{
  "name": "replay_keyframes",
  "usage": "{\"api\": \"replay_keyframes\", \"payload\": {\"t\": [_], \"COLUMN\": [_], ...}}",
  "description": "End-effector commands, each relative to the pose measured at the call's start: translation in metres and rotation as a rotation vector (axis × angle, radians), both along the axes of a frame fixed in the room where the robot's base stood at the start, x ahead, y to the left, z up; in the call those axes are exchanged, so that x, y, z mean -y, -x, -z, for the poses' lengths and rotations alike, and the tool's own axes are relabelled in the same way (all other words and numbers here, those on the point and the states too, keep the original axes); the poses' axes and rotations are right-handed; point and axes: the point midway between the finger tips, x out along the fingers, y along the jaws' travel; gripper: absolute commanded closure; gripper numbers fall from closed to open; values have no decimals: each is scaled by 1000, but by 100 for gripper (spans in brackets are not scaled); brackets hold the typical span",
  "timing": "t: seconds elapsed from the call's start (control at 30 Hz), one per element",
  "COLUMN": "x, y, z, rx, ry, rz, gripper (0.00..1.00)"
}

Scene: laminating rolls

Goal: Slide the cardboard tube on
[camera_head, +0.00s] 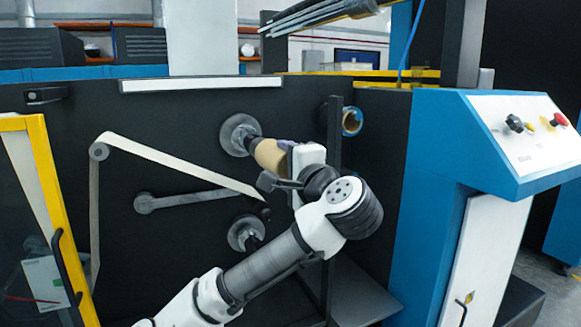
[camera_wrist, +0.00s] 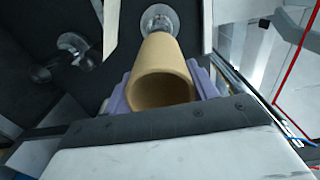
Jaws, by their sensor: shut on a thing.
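The tan cardboard tube (camera_head: 270,156) is held by my gripper (camera_head: 287,152) in front of the upper spindle (camera_head: 236,136) on the dark machine panel. In the wrist view the tube (camera_wrist: 166,72) sits between the purple fingers of my gripper (camera_wrist: 163,90), which are shut on its sides. Its open near end faces the camera, and its far end points to the round flange of the spindle (camera_wrist: 158,18). A short gap shows between flange and tube. I cannot tell whether the spindle's tip is inside the tube.
A pale web (camera_head: 180,163) runs from a roller (camera_head: 99,151) down toward my gripper. A dark upright post (camera_head: 334,170) and a blue-rimmed roll (camera_head: 351,121) stand close on the right.

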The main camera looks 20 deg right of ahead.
Motion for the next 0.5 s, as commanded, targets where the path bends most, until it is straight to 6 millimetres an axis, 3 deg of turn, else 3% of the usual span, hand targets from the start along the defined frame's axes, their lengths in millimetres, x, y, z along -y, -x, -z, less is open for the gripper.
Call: {"api": "replay_keyframes", "payload": {"t": [0.5], "x": [-2], "y": [-32], "z": [-1], "rx": [-1], "ry": [0], "rz": [-1], "gripper": [65]}}
